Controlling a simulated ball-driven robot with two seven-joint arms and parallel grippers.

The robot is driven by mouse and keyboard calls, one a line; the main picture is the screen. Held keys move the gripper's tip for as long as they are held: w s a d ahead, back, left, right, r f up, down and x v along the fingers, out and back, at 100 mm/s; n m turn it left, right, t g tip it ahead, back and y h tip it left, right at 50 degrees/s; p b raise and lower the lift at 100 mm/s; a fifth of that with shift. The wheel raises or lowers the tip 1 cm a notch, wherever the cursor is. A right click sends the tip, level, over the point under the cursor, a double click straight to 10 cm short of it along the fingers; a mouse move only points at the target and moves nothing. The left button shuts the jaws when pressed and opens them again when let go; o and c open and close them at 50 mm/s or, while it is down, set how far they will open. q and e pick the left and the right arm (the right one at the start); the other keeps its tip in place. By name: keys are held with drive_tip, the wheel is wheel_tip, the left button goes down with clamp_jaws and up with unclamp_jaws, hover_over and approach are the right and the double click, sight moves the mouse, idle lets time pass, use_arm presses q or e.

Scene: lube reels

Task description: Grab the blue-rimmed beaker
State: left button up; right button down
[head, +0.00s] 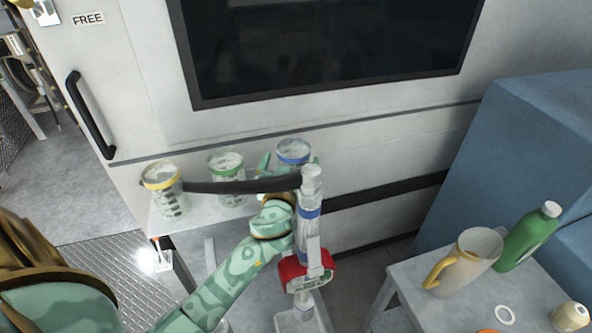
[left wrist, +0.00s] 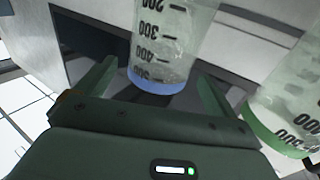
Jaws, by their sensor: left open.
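The blue-rimmed beaker (head: 293,151) stands at the right end of a row of three clear beakers on a small light table (head: 163,226) by the white cabinet. My left gripper (head: 290,162) is open, with a green finger on either side of this beaker. In the left wrist view the blue-rimmed beaker (left wrist: 168,50) appears upside down, between the two spread fingers, with its blue rim near the palm. I cannot tell whether either finger touches it. Its lower part is hidden in the head view. My right gripper is not in view.
The green-rimmed beaker (head: 226,163) stands close to its left, and the yellow-rimmed beaker (head: 165,190) farther left. A dark bar (head: 235,187) and an upright post with a red part (head: 292,272) stand in front. A right-hand table holds a pitcher (head: 468,262) and green bottle (head: 528,238).

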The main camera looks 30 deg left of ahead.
use_arm(q)
drive_tip(key=x, duration=0.3)
drive_tip(key=shift+s+d, duration=0.1)
drive_tip(key=shift+s, duration=0.05)
drive_tip(key=c, duration=1.3)
